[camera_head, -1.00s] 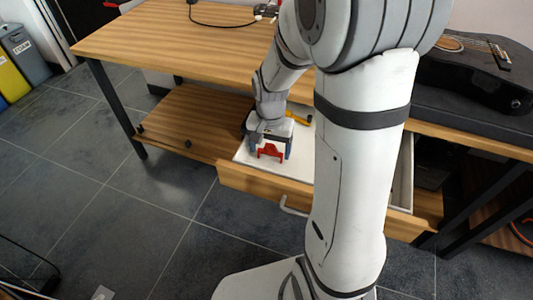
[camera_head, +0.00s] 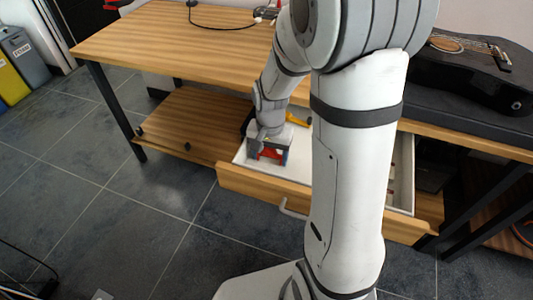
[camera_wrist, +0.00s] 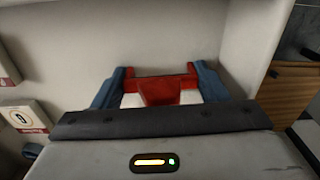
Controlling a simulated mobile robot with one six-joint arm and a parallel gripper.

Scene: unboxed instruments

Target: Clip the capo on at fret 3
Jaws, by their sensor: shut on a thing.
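A red capo (camera_head: 272,155) is in the open drawer (camera_head: 262,186). My gripper (camera_head: 268,157) is down in the drawer, shut on it. In the wrist view the red capo (camera_wrist: 160,88) sits between the two blue fingers of my gripper (camera_wrist: 162,85). The lower part of the capo is hidden behind the gripper's body. A black guitar (camera_head: 478,82) lies on a black case at the right of the table. Its sound hole and bridge show, but my arm hides the neck and fret 3.
A yellow thing (camera_head: 298,119) lies farther back in the drawer. White boxes with labels (camera_wrist: 22,117) show beside my gripper in the wrist view. The wooden table top (camera_head: 175,35) is mostly clear, with a black cable at its back.

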